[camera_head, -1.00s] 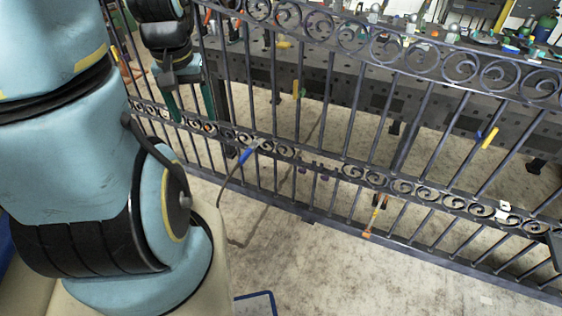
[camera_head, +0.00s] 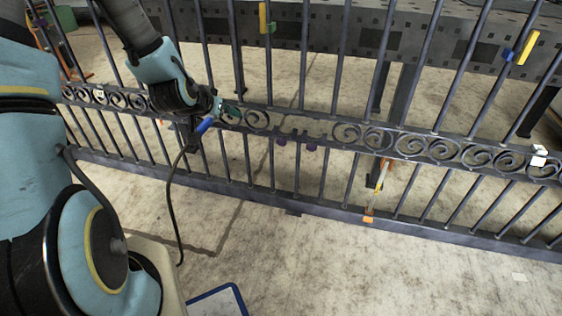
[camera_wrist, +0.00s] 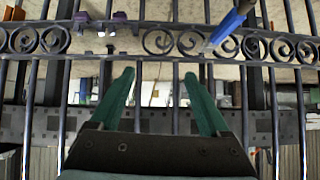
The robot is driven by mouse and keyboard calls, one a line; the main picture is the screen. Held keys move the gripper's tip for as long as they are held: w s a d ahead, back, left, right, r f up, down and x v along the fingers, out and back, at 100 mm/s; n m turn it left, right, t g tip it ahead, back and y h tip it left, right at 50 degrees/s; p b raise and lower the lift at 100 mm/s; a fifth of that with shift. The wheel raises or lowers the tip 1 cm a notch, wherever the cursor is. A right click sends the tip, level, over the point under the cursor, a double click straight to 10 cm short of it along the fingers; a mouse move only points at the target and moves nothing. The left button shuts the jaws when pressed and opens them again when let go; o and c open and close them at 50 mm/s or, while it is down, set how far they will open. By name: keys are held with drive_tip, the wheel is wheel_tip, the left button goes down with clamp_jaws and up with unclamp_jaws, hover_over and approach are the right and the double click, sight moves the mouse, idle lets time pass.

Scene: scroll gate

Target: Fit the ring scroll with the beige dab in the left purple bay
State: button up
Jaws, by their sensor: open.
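My gripper (camera_head: 226,109) is at the gate's lower scroll band, left of the bays. In the wrist view its teal fingers (camera_wrist: 160,75) are spread and empty, with scrolls of the band beyond the tips. Two small purple parts (camera_head: 281,141) (camera_head: 311,146) sit just under a gap in the band, right of my gripper. The wrist view looks upside down, and there the purple parts (camera_wrist: 80,20) (camera_wrist: 120,22) are at upper left. I cannot make out which ring scroll carries a beige dab.
A blue-handled tool (camera_head: 205,125) with a dark cable hangs at the band close to my gripper. An orange-tipped tool (camera_head: 378,186) leans at the gate's lower right. A white piece (camera_head: 538,155) sits on the band at far right.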

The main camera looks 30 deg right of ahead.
drive_tip(key=d+f+t+h+b, duration=0.25)
drive_tip(key=d+f+b, duration=0.55)
drive_tip(key=f+b, duration=0.4)
drive_tip(key=t+h+b, duration=0.3)
drive_tip(key=b, duration=0.9)
approach(281, 142)
drive_tip(key=b+x, duration=0.2)
drive_tip(key=x, duration=0.3)
drive_tip(key=b+x, duration=0.2)
drive_tip(key=x, duration=0.3)
drive_tip(key=shift+w+f, duration=0.1)
drive_tip(key=shift+f, duration=0.15)
drive_tip(key=shift+w+d+r, duration=0.1)
drive_tip(key=shift+w+d, duration=0.2)
clamp_jaws()
drive_tip(key=shift+a, duration=0.1)
